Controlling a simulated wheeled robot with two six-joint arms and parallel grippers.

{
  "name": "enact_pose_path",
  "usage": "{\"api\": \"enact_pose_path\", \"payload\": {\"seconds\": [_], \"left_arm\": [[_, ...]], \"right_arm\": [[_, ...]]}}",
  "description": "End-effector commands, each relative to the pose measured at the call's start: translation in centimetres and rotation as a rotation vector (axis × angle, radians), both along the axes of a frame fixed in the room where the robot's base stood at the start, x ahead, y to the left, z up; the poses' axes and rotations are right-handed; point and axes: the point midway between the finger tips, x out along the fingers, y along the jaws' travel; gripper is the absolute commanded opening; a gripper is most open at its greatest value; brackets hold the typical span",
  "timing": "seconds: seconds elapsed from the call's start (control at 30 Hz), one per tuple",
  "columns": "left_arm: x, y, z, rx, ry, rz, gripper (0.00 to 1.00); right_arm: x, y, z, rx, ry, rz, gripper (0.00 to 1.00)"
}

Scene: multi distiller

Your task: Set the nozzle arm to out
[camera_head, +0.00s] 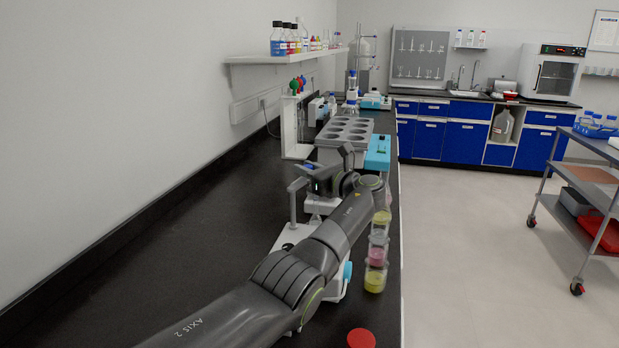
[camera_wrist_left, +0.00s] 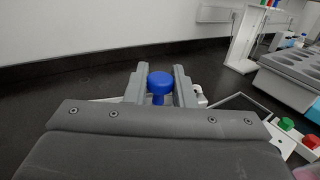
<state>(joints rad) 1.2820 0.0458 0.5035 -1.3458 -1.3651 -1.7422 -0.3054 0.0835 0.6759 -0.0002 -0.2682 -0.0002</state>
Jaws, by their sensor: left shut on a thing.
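My left gripper (camera_head: 320,172) reaches over the white and teal device (camera_head: 290,238) on the black bench. In the left wrist view its two grey fingers (camera_wrist_left: 160,98) stand on either side of a blue knob (camera_wrist_left: 160,79) on a short blue stem, and they are shut on it. The knob's round top shows above the fingers. I cannot make out the nozzle arm's position clearly. My right gripper is not in view.
Stacked clear cups with yellow and pink contents (camera_head: 377,256) stand right of my arm near the bench edge. A red round lid (camera_head: 361,338) is at the front. A grey rack with holes (camera_head: 345,131) stands beyond. Green (camera_wrist_left: 285,124) and red (camera_wrist_left: 311,141) buttons show in the wrist view.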

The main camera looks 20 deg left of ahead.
Motion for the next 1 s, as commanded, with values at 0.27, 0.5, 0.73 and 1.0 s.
{"api": "enact_pose_path", "payload": {"seconds": [0.27, 0.5, 0.73, 1.0], "left_arm": [[0.1, 0.3, -0.2, -0.001, 0.003, 0.038, 0.00], [0.1, 0.4, -0.1, -0.001, 0.003, 0.051, 0.00], [0.1, 0.5, -0.1, -0.001, 0.002, 0.052, 0.00], [0.1, 0.5, -0.1, -0.001, 0.002, 0.052, 0.36]], "right_arm": [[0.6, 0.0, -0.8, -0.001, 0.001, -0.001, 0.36], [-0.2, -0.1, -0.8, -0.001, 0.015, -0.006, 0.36], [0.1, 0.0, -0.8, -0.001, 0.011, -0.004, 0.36], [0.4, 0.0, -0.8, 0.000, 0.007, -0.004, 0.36]]}}
